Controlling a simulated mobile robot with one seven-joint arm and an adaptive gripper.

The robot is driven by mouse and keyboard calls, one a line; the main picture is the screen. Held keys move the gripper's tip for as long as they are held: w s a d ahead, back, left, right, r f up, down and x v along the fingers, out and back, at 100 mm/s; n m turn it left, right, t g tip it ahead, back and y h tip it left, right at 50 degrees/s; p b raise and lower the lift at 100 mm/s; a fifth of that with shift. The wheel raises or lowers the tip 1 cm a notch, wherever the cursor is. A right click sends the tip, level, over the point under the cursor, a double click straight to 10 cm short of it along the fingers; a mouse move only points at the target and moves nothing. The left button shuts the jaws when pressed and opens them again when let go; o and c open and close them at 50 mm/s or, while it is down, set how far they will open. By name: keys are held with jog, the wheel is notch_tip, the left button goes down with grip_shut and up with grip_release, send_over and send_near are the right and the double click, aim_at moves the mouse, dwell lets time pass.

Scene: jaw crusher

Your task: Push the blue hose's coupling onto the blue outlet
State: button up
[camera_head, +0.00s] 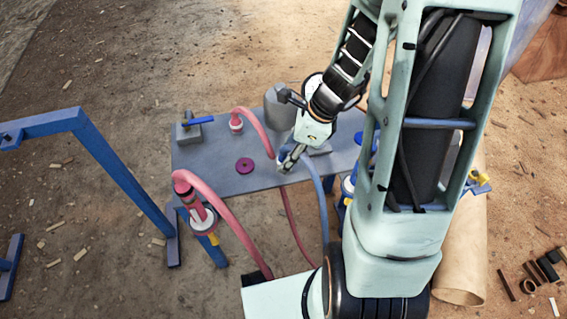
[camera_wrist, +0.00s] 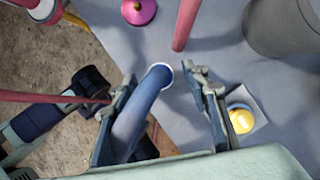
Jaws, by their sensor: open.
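The blue hose (camera_head: 322,206) rises from below the table's front edge to my gripper (camera_head: 287,160) in the head view. In the wrist view the hose (camera_wrist: 132,122) runs between the two spread fingers of my gripper (camera_wrist: 162,80). Its end, with a pale ring (camera_wrist: 165,70), lies between the fingertips; I cannot tell whether either finger touches it. A blue part with a white ring (camera_head: 348,186), at the table's right front beside my arm, looks like the blue outlet. My arm partly hides it, and I cannot make it out in the wrist view.
A pink hose (camera_head: 222,208) arches at the left front; another red hose (camera_head: 256,128) arches over the table. A blue frame (camera_head: 120,172) stands left.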

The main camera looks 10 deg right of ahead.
jog(key=x, duration=0.2)
jog(key=shift+a+f+b, duration=0.1)
jog(key=shift+f+b, duration=0.15)
jog(key=shift+b, duration=0.1)
jog(key=shift+w, duration=0.1)
jog(key=c, duration=1.1)
jog(key=shift+c, duration=0.2)
jog(key=shift+r, duration=0.1)
